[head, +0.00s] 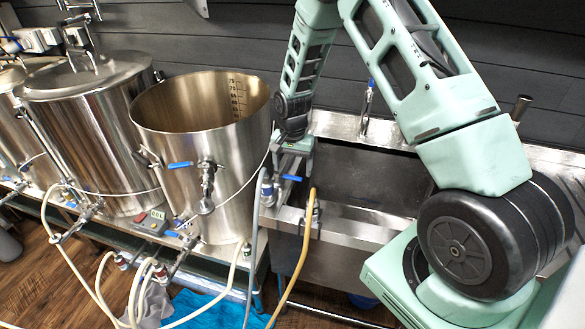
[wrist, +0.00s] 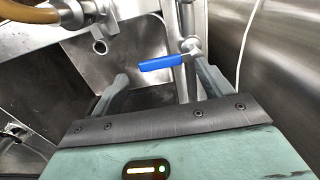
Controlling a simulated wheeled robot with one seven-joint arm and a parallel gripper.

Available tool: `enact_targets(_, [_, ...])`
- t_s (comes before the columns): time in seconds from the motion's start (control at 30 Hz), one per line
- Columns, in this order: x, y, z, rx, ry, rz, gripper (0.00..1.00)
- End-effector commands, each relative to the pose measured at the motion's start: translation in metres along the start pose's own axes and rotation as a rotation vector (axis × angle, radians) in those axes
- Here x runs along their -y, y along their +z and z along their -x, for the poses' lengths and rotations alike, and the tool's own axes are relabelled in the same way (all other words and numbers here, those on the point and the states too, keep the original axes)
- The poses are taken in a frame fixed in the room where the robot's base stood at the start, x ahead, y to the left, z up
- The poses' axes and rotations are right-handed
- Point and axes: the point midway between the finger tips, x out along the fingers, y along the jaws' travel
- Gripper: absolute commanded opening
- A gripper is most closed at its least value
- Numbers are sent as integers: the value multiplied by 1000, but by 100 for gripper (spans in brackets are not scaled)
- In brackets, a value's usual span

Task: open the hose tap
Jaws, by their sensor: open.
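The hose tap's blue lever (head: 291,178) shows at the front left edge of the steel sink in the head view, just below my gripper (head: 294,155). In the wrist view the blue lever (wrist: 160,63) lies roughly crosswise, joined at its right end to a metal valve body (wrist: 190,46). My gripper (wrist: 160,78) is open, with one finger at the left and one at the right of the view. The lever appears between or just beyond the fingertips. I cannot tell whether a finger touches it. Nothing is held.
A yellow hose (head: 304,240) and a grey hose (head: 256,220) hang at the sink's front. An open steel kettle (head: 228,150) with its own blue-levered valve (head: 180,165) stands to the left. A sink faucet (head: 366,105) rises behind. A hose coupling (wrist: 75,16) shows at upper left in the wrist view.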

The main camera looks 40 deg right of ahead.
Motion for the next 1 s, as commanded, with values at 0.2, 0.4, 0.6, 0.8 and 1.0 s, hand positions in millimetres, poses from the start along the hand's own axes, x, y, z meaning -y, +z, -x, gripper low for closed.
enact_targets(0.2, [0,0,-20,1,1,-1,78])
enact_targets(0.4, [0,0,-24,-1,-1,-1,78])
enact_targets(0.6, [0,0,-23,0,0,-1,64])
enact_targets(0.8, [0,0,-23,0,0,0,15])
enact_targets(1.0, [0,-1,-24,0,0,17,15])
